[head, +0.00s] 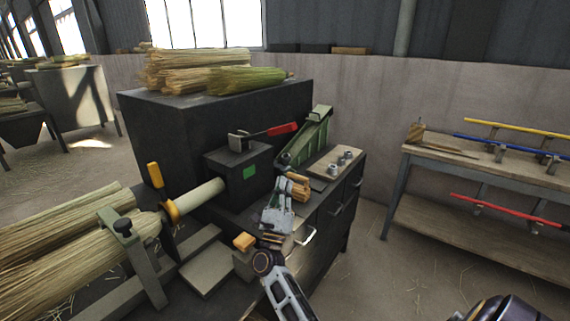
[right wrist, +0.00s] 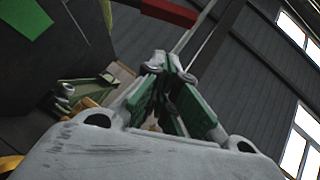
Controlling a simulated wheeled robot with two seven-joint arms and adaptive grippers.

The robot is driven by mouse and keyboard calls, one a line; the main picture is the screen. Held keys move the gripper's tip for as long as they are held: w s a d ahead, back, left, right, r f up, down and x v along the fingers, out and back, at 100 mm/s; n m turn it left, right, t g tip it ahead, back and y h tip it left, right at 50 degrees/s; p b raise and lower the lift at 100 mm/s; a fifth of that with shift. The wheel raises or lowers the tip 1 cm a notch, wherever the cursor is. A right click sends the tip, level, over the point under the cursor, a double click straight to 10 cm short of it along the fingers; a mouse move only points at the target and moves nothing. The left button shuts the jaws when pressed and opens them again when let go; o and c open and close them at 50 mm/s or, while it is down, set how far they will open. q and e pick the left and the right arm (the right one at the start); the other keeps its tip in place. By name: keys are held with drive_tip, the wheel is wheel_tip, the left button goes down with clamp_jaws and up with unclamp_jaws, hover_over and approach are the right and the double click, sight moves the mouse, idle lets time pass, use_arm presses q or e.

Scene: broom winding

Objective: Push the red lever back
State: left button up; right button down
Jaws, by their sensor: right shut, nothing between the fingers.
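The red lever (head: 282,129) sticks out to the right from the top of a dark machine box (head: 236,172) with a green square on its side. In the right wrist view the red lever (right wrist: 168,11) crosses the top edge, beyond the fingertips. My right gripper (head: 295,182) is shut and empty, below the lever and in front of the box's right side, apart from the lever. In the right wrist view its fingers (right wrist: 172,65) come together at the tips. My left gripper is not in the head view.
A green metal tool (head: 307,140) and a board with metal cups (head: 335,165) stand right of the lever. A broom bundle (head: 80,245) lies at the left by a yellow-handled part (head: 155,175). A bench (head: 480,160) with coloured bars stands at the right.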

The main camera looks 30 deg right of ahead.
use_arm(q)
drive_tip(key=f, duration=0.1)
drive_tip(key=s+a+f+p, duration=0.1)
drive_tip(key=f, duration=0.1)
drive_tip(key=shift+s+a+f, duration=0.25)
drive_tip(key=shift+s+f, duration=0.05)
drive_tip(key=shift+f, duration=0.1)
use_arm(e)
drive_tip(key=a+r+x, duration=0.2)
drive_tip(key=x, duration=1)
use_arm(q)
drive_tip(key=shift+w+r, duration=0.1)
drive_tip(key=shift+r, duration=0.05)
use_arm(e)
drive_tip(key=shift+w+d+r, duration=0.1)
drive_tip(key=shift+r, duration=0.05)
use_arm(q)
drive_tip(key=shift+p, duration=0.35)
use_arm(e)
drive_tip(key=shift+w+r, duration=0.1)
drive_tip(key=shift+r, duration=0.05)
